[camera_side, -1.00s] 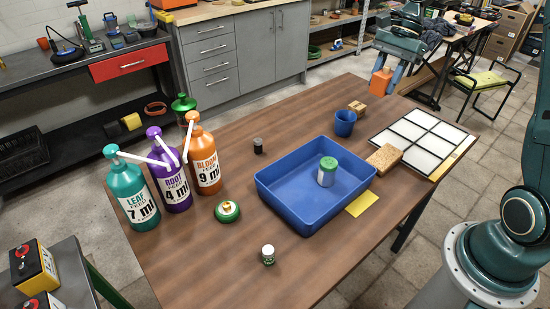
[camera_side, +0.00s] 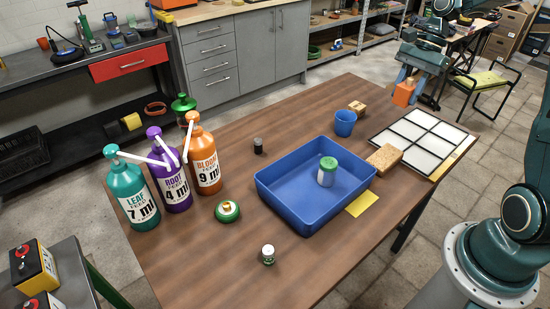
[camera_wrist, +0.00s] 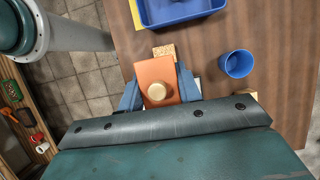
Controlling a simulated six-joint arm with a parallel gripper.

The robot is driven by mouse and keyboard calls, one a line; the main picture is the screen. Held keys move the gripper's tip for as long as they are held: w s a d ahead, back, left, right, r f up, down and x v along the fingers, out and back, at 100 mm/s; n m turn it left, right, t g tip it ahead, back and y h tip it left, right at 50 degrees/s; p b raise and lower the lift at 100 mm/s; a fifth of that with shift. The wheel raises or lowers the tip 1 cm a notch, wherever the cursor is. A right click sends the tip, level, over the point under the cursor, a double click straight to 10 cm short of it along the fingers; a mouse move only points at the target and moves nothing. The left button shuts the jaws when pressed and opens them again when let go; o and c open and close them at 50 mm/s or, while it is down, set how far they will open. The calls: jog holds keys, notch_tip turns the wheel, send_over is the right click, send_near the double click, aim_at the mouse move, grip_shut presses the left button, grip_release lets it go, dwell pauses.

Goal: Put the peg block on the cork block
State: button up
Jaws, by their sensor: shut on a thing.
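The peg block is orange (camera_side: 403,94) and hangs between the blue fingers of my gripper (camera_side: 409,79), above the white grid panel's far side in the side view. In the wrist view the peg block (camera_wrist: 150,72) shows a round tan peg, with a finger on either side. My gripper is shut on it. The cork block (camera_side: 384,158), tan and speckled, lies by the tray's right corner, at the panel's near left edge. In the wrist view the cork block (camera_wrist: 164,51) is partly hidden behind the peg block. The two blocks are apart.
A blue tray (camera_side: 283,205) holds a green-lidded jar (camera_side: 327,174). A blue cup (camera_side: 345,123) and a small wooden block (camera_side: 357,107) stand left of the white grid panel (camera_side: 425,137). A yellow note (camera_side: 362,204) lies beside the tray. Pump bottles (camera_side: 173,182) stand far left.

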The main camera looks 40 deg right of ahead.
notch_tip(320, 180, down, 12)
jog(key=shift+f, duration=0.25)
jog(key=shift+f, duration=0.1)
jog(key=shift+f, duration=2.05)
jog(key=shift+f, duration=0.4)
jog(key=o, duration=1)
jog(key=shift+r, duration=0.15)
jog(key=shift+d+r, duration=0.1)
jog(key=shift+r, duration=0.4)
jog(key=v, duration=1.1)
jog(key=shift+r, duration=0.25)
